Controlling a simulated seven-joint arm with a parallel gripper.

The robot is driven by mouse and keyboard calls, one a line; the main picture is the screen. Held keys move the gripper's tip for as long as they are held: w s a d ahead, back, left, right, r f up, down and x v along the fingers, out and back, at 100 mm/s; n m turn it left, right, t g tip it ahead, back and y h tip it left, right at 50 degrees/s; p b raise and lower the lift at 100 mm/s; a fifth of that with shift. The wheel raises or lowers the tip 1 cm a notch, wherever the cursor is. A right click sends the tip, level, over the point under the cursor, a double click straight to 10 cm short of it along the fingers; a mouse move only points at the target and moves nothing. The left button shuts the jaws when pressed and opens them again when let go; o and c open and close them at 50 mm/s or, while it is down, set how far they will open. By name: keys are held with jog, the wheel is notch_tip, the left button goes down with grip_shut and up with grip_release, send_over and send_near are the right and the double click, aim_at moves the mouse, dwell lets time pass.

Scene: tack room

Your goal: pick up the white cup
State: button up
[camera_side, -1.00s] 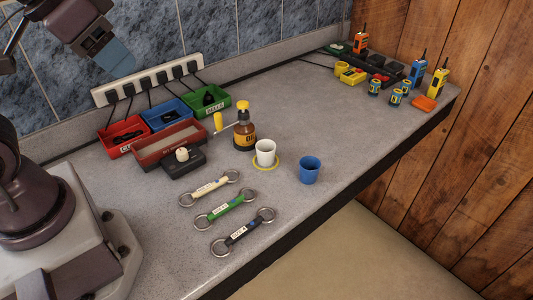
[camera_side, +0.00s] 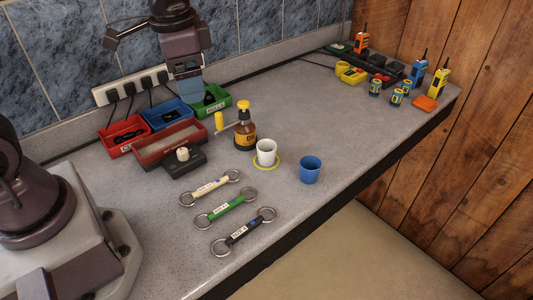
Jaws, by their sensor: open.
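The white cup (camera_side: 266,151) stands upright and empty-looking on a yellow-rimmed round mat (camera_side: 278,165) near the middle of the counter. My gripper (camera_side: 188,92) points down at the back of the counter, up and to the left of the cup in the picture. It appears in front of the power strip and beside the green tray. It is open, apart from the cup, and nothing shows between its fingers.
A brown bottle with a yellow cap (camera_side: 245,128) stands close to the cup's left. A blue cup (camera_side: 310,170) stands to its right, near the front edge. Several labelled straps with rings, including a green one (camera_side: 226,209), lie in front. Red (camera_side: 116,151), blue (camera_side: 161,128) and green trays (camera_side: 217,109) line the back. Open counter lies right.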

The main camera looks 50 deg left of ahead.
jog(key=w+f+m+g, duration=0.2)
jog(key=w+f+m, duration=1)
jog(key=f+m, duration=0.1)
jog(key=m+t, duration=0.1)
jog(key=m, duration=0.9)
send_over(266, 153)
jog(key=w+a, duration=0.1)
jog(key=a, duration=0.1)
jog(key=f, duration=0.8)
jog(key=shift+w+f, duration=0.1)
jog(key=shift+w, duration=0.1)
jog(key=shift+w+f, duration=0.2)
jog(key=shift+f, duration=2.8)
jog(key=c, duration=1.1)
jog(key=shift+r, duration=0.15)
